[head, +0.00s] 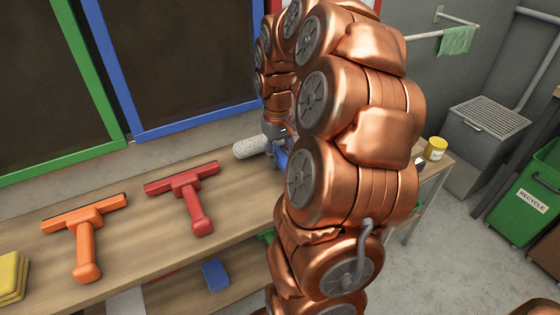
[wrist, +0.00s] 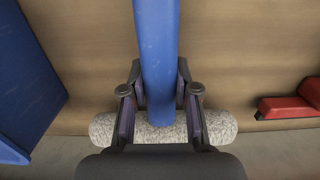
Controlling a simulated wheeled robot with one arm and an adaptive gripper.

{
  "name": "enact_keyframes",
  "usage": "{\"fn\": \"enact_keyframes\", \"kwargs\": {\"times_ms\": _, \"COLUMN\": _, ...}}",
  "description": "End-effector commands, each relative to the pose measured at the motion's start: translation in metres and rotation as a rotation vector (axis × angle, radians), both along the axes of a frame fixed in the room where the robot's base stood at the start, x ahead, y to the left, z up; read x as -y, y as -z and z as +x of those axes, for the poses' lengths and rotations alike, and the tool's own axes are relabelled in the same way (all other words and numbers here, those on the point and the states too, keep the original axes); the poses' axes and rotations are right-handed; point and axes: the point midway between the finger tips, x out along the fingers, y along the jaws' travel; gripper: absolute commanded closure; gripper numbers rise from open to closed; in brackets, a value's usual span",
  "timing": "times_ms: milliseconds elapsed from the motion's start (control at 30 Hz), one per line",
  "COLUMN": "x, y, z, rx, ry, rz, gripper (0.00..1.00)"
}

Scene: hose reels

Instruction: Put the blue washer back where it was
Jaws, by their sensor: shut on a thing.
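The blue washer has a pale fluffy sleeve (head: 250,147) and a blue handle (head: 281,158). In the head view it is at the back of the wooden bench, right of the red squeegee, partly hidden by my arm. In the wrist view the handle (wrist: 157,45) runs from the top edge down between my fingers, with the sleeve (wrist: 103,128) crosswise below. My gripper (wrist: 160,100) is shut on the handle near the sleeve. I cannot tell whether the washer touches the bench.
A red squeegee (head: 192,197) and an orange squeegee (head: 86,240) lie on the bench (head: 140,225), with a yellow block (head: 12,277) at the left. A large blue object (wrist: 25,85) stands close beside the washer in the wrist view. A yellow tin (head: 435,149) is at the right end.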

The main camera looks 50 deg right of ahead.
Motion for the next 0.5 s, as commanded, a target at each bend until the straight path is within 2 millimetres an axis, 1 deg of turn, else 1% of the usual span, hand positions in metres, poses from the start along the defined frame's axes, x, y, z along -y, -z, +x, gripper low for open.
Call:
{"fn": "enact_keyframes", "kwargs": {"times_ms": 33, "x": 0.0, "y": 0.007, "z": -0.001, "rx": -0.003, "ry": 0.001, "rz": 0.002, "gripper": 1.0}}
{"fn": "enact_keyframes", "kwargs": {"times_ms": 133, "x": 0.001, "y": 0.016, "z": 0.0, "rx": 0.001, "ry": 0.002, "rz": -0.001, "gripper": 1.0}}
{"fn": "enact_keyframes", "kwargs": {"times_ms": 500, "x": 0.001, "y": 0.021, "z": 0.0, "rx": 0.002, "ry": 0.001, "rz": -0.002, "gripper": 1.0}}
